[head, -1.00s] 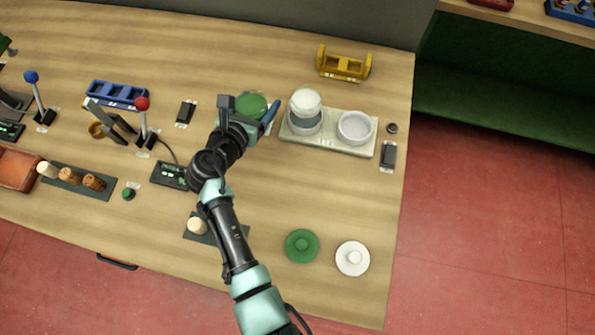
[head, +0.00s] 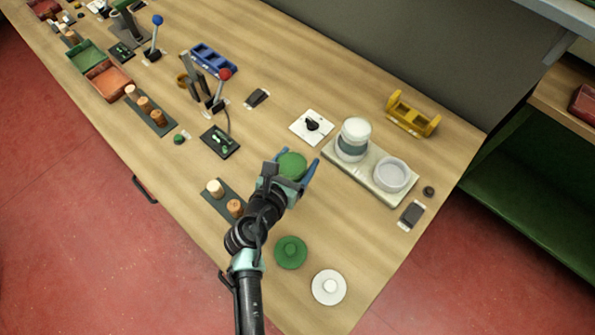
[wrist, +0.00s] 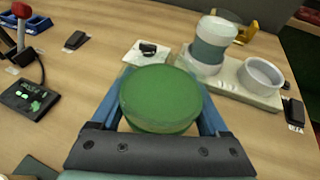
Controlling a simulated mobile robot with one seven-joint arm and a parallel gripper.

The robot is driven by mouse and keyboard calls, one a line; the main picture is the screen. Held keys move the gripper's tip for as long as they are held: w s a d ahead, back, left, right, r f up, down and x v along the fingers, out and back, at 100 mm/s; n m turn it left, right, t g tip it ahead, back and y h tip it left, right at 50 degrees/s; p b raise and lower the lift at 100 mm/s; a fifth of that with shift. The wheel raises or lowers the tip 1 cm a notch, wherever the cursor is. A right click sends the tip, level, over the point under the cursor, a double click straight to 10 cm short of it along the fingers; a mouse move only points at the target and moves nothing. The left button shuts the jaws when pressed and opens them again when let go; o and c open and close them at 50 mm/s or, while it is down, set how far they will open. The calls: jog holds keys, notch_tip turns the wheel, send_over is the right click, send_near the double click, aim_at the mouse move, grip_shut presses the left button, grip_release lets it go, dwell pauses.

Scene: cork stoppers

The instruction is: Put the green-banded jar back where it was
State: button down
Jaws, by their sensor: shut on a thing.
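My gripper (head: 293,170) is shut on a round green jar (head: 291,165), taken to be the green-banded jar. In the wrist view the jar (wrist: 160,98) sits between the two blue fingers, roughly upright; its green top fills much of the view and its lower side is mostly hidden. Its height above the table is hard to tell. A pale two-place stand (head: 372,183) is to the right of my gripper. Its left place holds a white jar with a grey-teal band (head: 353,139). Its right place is an empty-looking round cup (head: 391,175).
A green lid (head: 290,252) and a white lid (head: 329,287) lie near the front edge. A white plate with a black knob (head: 311,126) is behind my gripper. A yellow rack (head: 412,113) stands at the back. A dark strip with corks (head: 222,198) is left of my arm.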

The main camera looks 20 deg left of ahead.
aim_at(298, 169)
jog(key=shift+f+b, duration=0.65)
jog(key=shift+f, duration=1.2)
jog(key=shift+f, duration=0.15)
grip_release()
jog(key=shift+d, duration=0.1)
jog(key=shift+s+r, duration=0.1)
jog(key=shift+r, duration=0.1)
jog(key=v, duration=1.2)
